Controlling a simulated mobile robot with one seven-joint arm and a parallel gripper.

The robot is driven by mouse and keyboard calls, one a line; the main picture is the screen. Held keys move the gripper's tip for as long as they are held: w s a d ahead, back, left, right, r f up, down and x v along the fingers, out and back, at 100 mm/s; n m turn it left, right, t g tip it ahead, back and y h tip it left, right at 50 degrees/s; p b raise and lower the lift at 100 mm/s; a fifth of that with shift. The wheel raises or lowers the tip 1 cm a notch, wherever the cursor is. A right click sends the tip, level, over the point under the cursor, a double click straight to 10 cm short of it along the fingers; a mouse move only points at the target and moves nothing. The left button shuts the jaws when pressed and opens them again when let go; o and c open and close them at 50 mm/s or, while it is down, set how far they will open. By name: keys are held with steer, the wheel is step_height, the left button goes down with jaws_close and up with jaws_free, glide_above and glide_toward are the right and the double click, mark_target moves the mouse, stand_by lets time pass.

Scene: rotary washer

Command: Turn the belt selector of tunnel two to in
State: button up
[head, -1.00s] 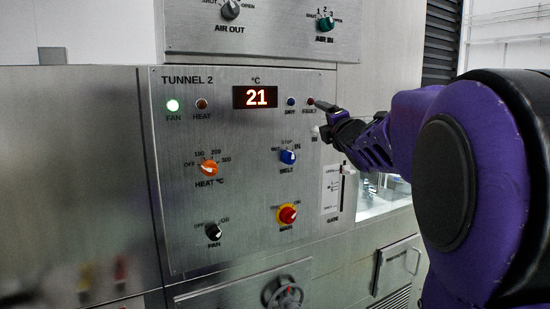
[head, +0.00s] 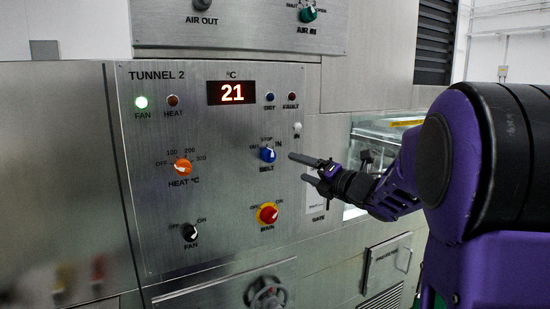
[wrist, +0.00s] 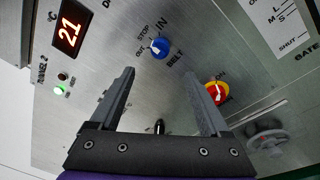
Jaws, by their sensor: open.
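The belt selector (head: 268,154) is a small blue knob above the word BELT on the Tunnel 2 panel, with OUT, STOP and IN around it. In the wrist view the belt selector (wrist: 161,47) lies beyond the fingertips, roughly midway between them. Its white mark is on the side toward OUT and STOP; I cannot tell which exactly. My gripper (head: 298,167) is open and empty, just right of the knob in the head view and apart from it. Both fingers of my gripper (wrist: 160,72) show in the wrist view.
The red and yellow MAIN switch (head: 267,214) sits below the belt selector. The orange heat knob (head: 182,167) and black fan knob (head: 190,233) are to the left. A small white IN lamp (head: 297,129) is above right. A handwheel (head: 266,294) is below the panel.

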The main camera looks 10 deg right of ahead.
mark_target(274, 158)
steer(key=p+x, duration=0.1)
steer(key=x, duration=1.1)
steer(key=shift+w, duration=0.2)
jaws_close()
